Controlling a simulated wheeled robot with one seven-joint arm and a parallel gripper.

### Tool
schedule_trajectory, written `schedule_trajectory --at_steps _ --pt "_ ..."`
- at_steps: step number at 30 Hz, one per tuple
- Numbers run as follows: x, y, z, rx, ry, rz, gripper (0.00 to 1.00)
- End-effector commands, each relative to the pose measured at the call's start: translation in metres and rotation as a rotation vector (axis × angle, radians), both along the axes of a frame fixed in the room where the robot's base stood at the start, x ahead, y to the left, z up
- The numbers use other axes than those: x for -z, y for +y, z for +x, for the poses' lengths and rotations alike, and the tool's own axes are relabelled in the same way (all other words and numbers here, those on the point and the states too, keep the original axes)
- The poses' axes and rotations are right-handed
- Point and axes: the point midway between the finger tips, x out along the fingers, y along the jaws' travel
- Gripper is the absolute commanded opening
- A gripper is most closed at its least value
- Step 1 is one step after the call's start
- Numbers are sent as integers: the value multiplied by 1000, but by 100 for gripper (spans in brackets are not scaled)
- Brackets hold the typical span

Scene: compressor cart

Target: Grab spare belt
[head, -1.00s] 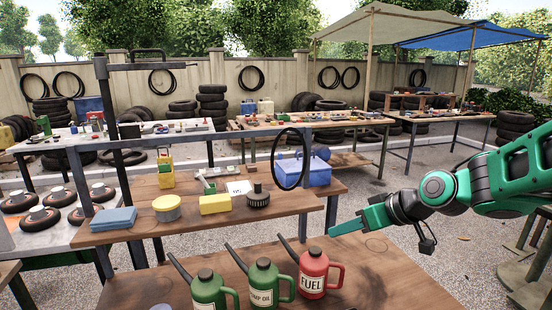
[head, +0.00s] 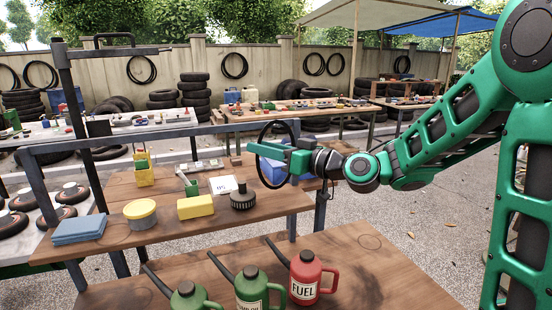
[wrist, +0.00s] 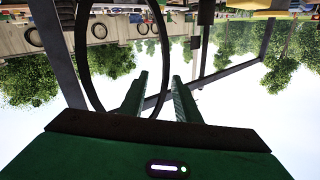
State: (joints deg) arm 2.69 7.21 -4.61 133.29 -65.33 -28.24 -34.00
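The spare belt (head: 265,129) is a thin black loop hanging upright below the dark metal rail over the near workbench. In the wrist view, which is upside down, the belt (wrist: 80,58) fills the left half. My gripper (head: 268,153) points left at the belt in the head view and overlaps its middle. In the wrist view my gripper's (wrist: 160,76) two green fingers are apart, and the belt's right strand appears between them. I cannot tell whether either finger touches it. The far side of the belt is partly hidden by my gripper in the head view.
The rail (head: 180,131) and its post stand close by. A blue box (head: 273,172) sits behind the belt. A yellow block (head: 195,207), a black cylinder (head: 242,197) and a blue stack (head: 79,229) are on the bench. A red fuel can (head: 306,278) stands in front.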

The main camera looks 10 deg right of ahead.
Motion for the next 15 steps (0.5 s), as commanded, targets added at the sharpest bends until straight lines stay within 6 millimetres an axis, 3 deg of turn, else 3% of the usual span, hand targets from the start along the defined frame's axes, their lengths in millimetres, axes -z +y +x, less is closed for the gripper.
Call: schedule_trajectory --at_steps 9,15 --pt "-6 30 24 -5 -1 -1 30" --pt "-6 39 35 -2 0 0 30"
